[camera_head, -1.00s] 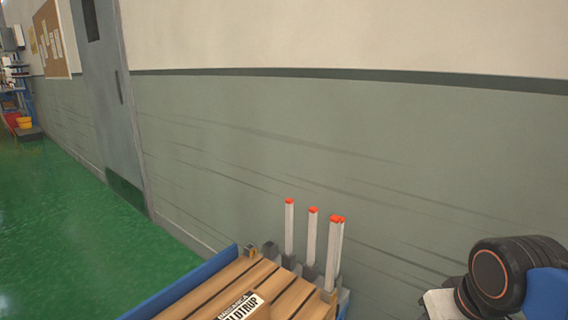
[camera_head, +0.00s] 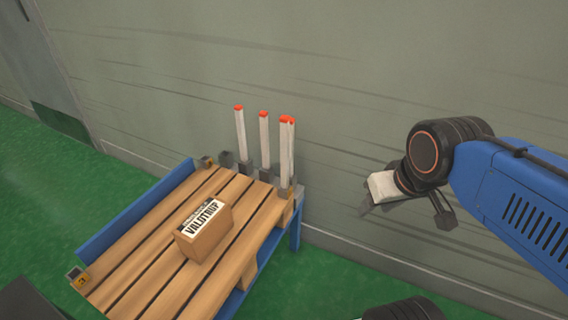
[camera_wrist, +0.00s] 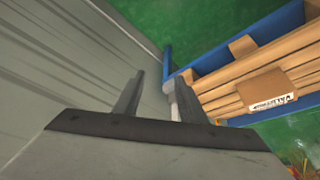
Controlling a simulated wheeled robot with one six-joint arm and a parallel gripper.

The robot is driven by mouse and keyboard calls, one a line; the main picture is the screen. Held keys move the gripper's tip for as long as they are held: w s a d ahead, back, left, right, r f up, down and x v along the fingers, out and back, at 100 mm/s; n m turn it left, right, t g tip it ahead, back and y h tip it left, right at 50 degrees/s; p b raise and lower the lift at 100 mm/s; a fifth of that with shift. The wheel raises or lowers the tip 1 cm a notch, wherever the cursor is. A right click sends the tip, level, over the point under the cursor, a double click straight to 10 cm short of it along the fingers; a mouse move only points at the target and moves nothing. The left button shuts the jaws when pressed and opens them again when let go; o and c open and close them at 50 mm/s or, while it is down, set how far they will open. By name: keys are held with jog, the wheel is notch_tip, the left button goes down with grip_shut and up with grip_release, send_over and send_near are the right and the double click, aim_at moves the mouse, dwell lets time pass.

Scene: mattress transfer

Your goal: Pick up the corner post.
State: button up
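Several pale upright posts with orange-red tips stand in dark grey holders at the back edge of a pallet; one corner post (camera_head: 241,132) is the leftmost in the head view. Two of them nearly overlap at the right (camera_head: 290,155). My gripper (camera_head: 406,214) is to the right of the posts, in front of the wall, and apart from them. In the wrist view my gripper (camera_wrist: 160,77) has its two fingers spread with nothing held between them. A pale, post-like piece (camera_wrist: 174,104) shows beside the right finger, partly hidden by it.
The wooden-slatted pallet (camera_head: 160,262) sits on a blue frame (camera_head: 135,212) with a raised left side. A cardboard box (camera_head: 203,234) labelled VALOTRUP lies on it. A grey-green wall (camera_head: 400,80) runs close behind. Green floor (camera_head: 330,285) is clear to the right.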

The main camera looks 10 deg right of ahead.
dwell(0.3)
notch_tip(320, 180, up, 17)
jog(key=n+g, duration=0.5)
jog(key=n, duration=0.5)
send_over(285, 139)
jog(key=d, duration=0.1)
jog(key=shift+w+f, duration=0.2)
jog(key=shift+w, duration=0.15)
jog(key=shift+w+a+n, duration=0.3)
jog(key=shift+w+a, duration=0.05)
jog(key=shift+w, duration=0.1)
notch_tip(285, 139, down, 12)
jog(key=shift+f, duration=0.1)
jog(key=shift+s+f, duration=0.15)
jog(key=shift+f, duration=2.4)
grip_shut()
